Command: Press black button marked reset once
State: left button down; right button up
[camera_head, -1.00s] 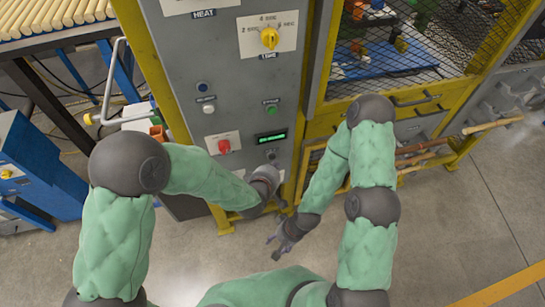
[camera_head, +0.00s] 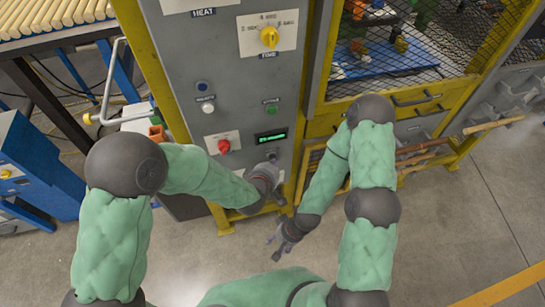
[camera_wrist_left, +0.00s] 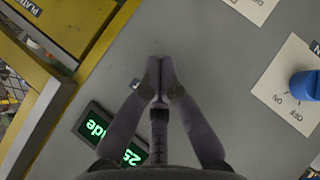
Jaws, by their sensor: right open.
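My left gripper (camera_head: 271,156) is at the grey control panel (camera_head: 240,60), just below the lit green display (camera_head: 271,136). In the left wrist view its fingers (camera_wrist_left: 160,66) are together, pointing at the panel with nothing seen between them. No black button marked reset can be made out. A small dark and pale mark (camera_wrist_left: 135,83) shows beside the fingertips, too small to read. The panel right at the fingertips is hidden, and I cannot tell whether they touch it. My right gripper (camera_head: 279,246) is open and empty, low in front of the cabinet.
The panel also carries a red button (camera_head: 223,146), green button (camera_head: 270,108), white button (camera_head: 208,107), dark blue button (camera_head: 202,87) and yellow knob (camera_head: 269,37). A blue knob (camera_wrist_left: 304,85) marked OFF and ON shows in the wrist view. A mesh-fronted yellow cabinet (camera_head: 322,125) stands right.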

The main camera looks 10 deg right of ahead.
pick_arm(q)
jog(key=shift+w, duration=0.35)
dwell(0.4)
jog(key=shift+s, duration=0.8)
jog(key=shift+s, duration=0.1)
